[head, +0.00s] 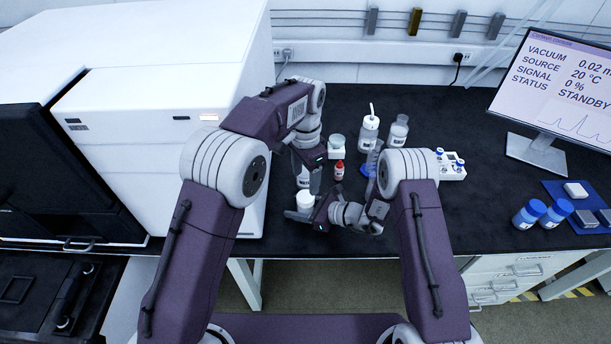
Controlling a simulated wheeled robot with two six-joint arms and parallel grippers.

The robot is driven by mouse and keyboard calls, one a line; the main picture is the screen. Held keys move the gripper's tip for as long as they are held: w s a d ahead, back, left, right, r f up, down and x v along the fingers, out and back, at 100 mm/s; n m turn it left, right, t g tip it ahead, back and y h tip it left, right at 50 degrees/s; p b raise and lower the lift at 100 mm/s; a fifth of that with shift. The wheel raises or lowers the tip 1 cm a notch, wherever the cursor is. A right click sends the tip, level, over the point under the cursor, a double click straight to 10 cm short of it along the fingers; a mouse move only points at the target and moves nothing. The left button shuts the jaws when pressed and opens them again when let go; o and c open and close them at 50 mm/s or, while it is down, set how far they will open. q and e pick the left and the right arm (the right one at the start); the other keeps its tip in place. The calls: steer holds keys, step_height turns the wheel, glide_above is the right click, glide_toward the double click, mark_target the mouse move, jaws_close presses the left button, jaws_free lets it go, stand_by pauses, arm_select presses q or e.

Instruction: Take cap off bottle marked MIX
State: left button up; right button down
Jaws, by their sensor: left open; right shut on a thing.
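A white-capped bottle (305,199) is between the fingers of my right gripper (304,213), which is shut on it near the bench's front edge. The cap is on top; the body is mostly hidden by the gripper. My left gripper (307,174) is open, pointing down just behind and above that cap, apart from it as far as I can tell. A pale labelled bottle (303,183) shows partly behind and beside my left gripper's fingers. No label is large enough to read, so I cannot tell which bottle is marked MIX.
A small red bottle (339,171) and a greenish-lidded jar (337,144) stand right of my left gripper. A wash bottle (369,133), a grey-capped bottle (398,132) and a vial rack (451,166) stand farther right. A large white instrument (165,100) blocks the left.

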mark_target(306, 196)
arm_select(q)
steer(key=m, duration=0.6)
steer(key=shift+m, duration=0.4)
steer(key=m, duration=0.8)
steer(key=shift+m, duration=0.4)
step_height(306, 196, down, 8)
jaws_close()
steer(key=n, duration=0.5)
steer(key=shift+n, duration=0.4)
steer(key=n, duration=0.4)
